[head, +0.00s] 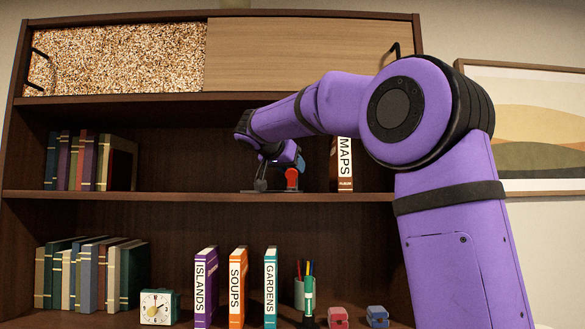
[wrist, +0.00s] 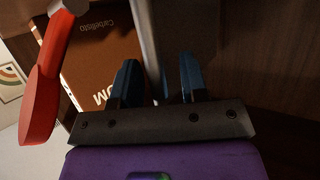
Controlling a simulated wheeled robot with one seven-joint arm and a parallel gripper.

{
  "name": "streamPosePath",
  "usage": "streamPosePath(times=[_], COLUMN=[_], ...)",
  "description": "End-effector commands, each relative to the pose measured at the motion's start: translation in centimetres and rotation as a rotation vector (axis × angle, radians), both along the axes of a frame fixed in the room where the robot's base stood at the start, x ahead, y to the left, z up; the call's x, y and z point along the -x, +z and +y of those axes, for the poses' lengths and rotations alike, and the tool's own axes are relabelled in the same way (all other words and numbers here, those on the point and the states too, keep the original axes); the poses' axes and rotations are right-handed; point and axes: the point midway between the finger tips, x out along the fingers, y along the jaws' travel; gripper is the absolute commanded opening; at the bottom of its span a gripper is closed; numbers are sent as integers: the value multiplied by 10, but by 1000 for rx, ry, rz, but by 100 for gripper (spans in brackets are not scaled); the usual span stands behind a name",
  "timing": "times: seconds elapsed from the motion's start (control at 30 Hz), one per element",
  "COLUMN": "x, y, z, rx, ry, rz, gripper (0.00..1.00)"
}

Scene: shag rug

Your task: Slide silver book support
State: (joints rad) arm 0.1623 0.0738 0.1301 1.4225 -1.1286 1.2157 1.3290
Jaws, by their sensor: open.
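My gripper (wrist: 158,82) is open, with its two blue fingers on either side of a grey upright edge that looks like the silver book support (wrist: 150,38). I cannot tell whether either finger touches it. In the head view my gripper (head: 281,163) is low over the middle shelf. The support there is small, dark and mostly hidden by my gripper and arm. A brown MAPS book (head: 342,165) stands upright to the right on the same shelf; its brown cover (wrist: 98,52) shows on the left in the wrist view.
A red rounded object (head: 292,178) is close to my gripper; it is also at the left of the wrist view (wrist: 40,95). Several books (head: 88,162) stand at the left of the middle shelf (head: 180,194). The shelf between them and my gripper is clear.

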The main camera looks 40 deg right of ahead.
Motion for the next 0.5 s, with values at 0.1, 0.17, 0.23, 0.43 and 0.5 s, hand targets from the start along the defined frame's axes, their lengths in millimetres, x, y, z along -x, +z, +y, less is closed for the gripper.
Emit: streamPosePath(times=[0.1,0.17,0.23,0.43,0.5], x=[-1,-2,-2,-2,-2], y=[-2,-2,-2,-2,-2], z=[-4,-4,-4,-4,-4], rx=[0,0,-1,-1,-1], ry=[0,0,0,0,0], rz=[0,0,0,1,1], gripper=[40,40,40,22,6])
